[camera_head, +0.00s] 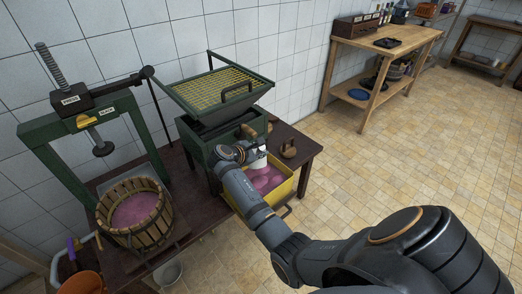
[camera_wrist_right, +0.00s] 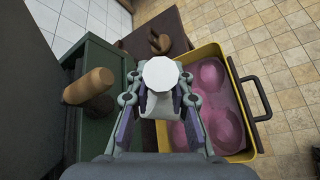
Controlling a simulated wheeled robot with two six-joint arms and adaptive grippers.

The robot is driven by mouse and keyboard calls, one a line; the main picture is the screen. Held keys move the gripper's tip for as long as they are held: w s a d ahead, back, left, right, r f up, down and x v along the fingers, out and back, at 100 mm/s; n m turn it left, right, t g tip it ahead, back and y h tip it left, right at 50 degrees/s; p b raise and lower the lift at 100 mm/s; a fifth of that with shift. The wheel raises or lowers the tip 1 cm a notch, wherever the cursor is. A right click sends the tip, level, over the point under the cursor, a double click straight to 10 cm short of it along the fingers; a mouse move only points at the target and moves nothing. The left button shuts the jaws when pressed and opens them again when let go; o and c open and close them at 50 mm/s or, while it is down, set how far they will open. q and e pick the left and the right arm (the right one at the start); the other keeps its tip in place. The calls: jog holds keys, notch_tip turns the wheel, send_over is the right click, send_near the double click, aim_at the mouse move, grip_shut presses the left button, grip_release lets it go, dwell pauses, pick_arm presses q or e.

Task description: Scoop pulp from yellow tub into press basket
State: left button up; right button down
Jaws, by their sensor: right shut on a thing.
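The yellow tub (camera_head: 284,193) stands on the dark table beside the green crusher, with lumpy pink pulp (camera_head: 266,181) in it. The tub (camera_wrist_right: 205,48) and pulp (camera_wrist_right: 210,74) also show in the right wrist view. My right gripper (camera_head: 250,155) is over the tub's left side, shut on a white, round-ended thing (camera_wrist_right: 161,73) that may be the scoop. Its far end is hidden, so I cannot tell if it holds pulp. The wooden press basket (camera_head: 148,233) stands at left under the press screw, with pink pulp (camera_head: 133,209) inside. My left gripper is not in view.
The green crusher (camera_head: 190,133) with its yellow grate (camera_head: 215,88) rises behind my right gripper. A wooden handle (camera_wrist_right: 88,87) sticks out close to its left. A brown object (camera_head: 288,149) sits behind the tub. The green press frame (camera_head: 62,168) surrounds the basket.

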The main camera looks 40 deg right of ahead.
jog(key=shift+d, duration=0.1)
jog(key=shift+w+d+r+p, duration=0.1)
jog(key=shift+p, duration=0.6)
pick_arm(q)
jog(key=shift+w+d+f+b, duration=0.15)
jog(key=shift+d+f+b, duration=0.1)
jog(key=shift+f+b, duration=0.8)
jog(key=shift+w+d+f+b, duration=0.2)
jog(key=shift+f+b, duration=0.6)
jog(key=shift+b, duration=0.5)
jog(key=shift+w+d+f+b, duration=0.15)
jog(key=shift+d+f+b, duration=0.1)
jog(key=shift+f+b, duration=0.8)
pick_arm(e)
notch_tip(320, 180, down, 14)
jog(key=shift+r, duration=0.2)
pick_arm(q)
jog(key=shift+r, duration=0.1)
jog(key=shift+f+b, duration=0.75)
jog(key=shift+b, duration=0.2)
pick_arm(e)
notch_tip(320, 180, down, 3)
jog(key=shift+f, duration=0.1)
